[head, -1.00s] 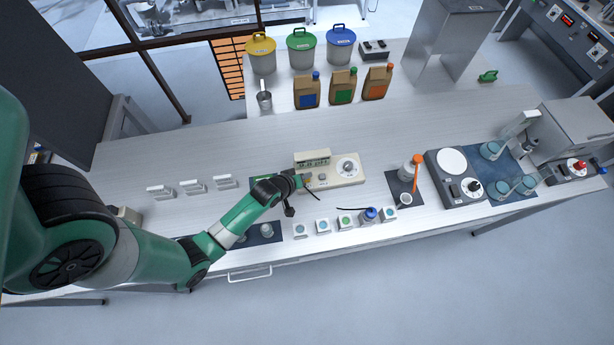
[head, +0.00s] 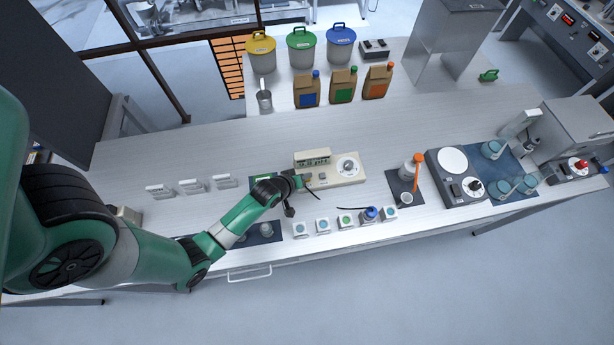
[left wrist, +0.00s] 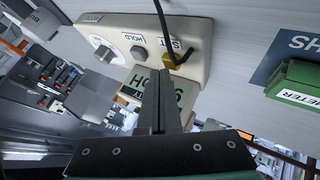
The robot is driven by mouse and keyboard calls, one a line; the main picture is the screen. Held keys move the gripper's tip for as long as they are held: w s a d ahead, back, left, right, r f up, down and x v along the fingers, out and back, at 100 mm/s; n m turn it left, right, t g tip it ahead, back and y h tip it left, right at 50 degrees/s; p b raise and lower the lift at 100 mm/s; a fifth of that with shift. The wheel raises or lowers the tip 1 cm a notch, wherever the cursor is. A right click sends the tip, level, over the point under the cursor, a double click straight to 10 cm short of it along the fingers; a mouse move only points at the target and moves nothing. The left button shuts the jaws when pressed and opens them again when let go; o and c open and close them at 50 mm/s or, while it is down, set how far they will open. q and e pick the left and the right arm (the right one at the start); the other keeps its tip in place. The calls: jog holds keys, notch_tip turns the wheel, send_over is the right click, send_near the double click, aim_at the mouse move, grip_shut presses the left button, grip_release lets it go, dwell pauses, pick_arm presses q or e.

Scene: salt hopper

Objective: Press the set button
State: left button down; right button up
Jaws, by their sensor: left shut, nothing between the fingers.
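The pale bench meter (head: 352,177) stands mid-bench, with a raised display (head: 312,157) and a round dial (head: 347,166). In the left wrist view its panel (left wrist: 120,27) carries a grey HOLD button (left wrist: 139,53) and a yellow piece (left wrist: 177,60) below the SET label (left wrist: 176,44). My left gripper (head: 304,181) is at the meter's left end. Its dark shut fingers (left wrist: 159,75) are empty, and their tips lie close beside the yellow piece in the left wrist view. I cannot tell whether they touch it. My right gripper is out of view.
A black cable (left wrist: 163,25) crosses the panel near SET. A green meter block (left wrist: 295,80) lies on a dark mat at right in the left wrist view.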

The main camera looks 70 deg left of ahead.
pick_arm(q)
jog(key=shift+f+b, duration=0.45)
jog(key=shift+f, duration=0.1)
dwell(0.7)
jog(key=shift+r, duration=0.1)
jog(key=shift+r+p, duration=0.9)
jog(key=shift+p, duration=0.15)
notch_tip(320, 180, up, 5)
jog(key=p, duration=0.5)
jog(key=shift+d, duration=0.1)
dwell(0.5)
